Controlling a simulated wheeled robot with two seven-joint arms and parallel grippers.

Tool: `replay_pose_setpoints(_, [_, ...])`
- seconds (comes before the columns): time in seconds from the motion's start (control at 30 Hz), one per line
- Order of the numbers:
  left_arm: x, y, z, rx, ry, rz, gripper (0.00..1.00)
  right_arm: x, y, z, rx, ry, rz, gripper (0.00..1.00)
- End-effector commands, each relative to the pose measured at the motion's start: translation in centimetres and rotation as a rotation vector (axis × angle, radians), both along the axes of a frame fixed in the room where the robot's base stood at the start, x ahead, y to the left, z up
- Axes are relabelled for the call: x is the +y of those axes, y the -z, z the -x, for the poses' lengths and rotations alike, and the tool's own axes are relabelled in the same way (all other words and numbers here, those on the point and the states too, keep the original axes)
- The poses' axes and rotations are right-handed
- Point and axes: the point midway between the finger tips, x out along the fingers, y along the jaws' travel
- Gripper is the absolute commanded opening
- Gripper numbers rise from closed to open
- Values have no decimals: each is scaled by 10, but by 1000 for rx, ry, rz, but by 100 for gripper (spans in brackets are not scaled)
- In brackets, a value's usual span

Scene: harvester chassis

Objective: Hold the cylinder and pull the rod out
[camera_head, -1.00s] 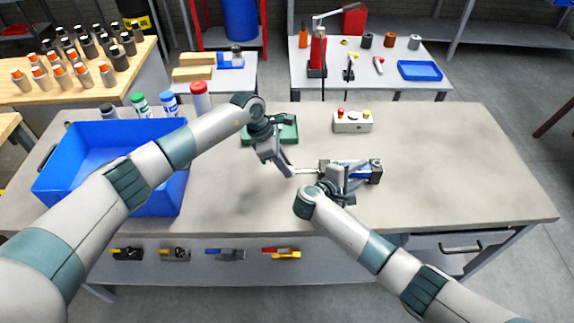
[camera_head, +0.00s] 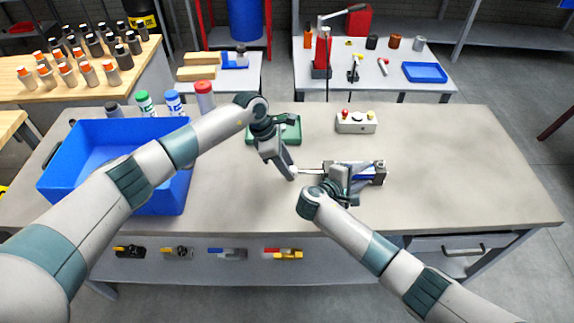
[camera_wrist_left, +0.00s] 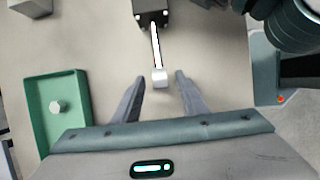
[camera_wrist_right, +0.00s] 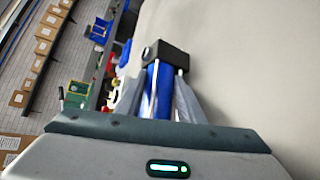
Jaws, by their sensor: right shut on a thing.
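The blue cylinder (camera_head: 368,173) with dark end blocks lies across the table right of centre. My right gripper (camera_head: 345,180) is shut on its body; the right wrist view shows the blue barrel (camera_wrist_right: 160,90) between the fingers (camera_wrist_right: 162,98). A thin metal rod (camera_head: 311,170) sticks out of the cylinder's left end. My left gripper (camera_head: 288,172) is at the rod's free end. In the left wrist view, the pale rod tip (camera_wrist_left: 160,78) lies between the open fingers (camera_wrist_left: 160,82), with a gap on each side.
A large blue bin (camera_head: 70,190) stands at the left of the table. A green tray (camera_head: 289,133) lies behind my left gripper, and a button box (camera_head: 356,122) stands behind the cylinder. Bottles line the back left. The right side of the table (camera_head: 470,170) is clear.

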Motion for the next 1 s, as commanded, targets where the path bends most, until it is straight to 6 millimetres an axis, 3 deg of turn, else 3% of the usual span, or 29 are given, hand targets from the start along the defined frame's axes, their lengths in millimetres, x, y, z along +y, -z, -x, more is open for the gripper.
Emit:
replay_pose_setpoints(0.27, [5,-10,0,-1,1,0,39,-1,2,1,4,2,3,0])
replay_pose_setpoints(0.8, [39,-89,3,-2,-1,0,39,-1,2,1,3,1,2,0])
replay_pose_setpoints(1.0, [46,-107,4,-1,0,1,39,-1,2,1,3,1,2,0])
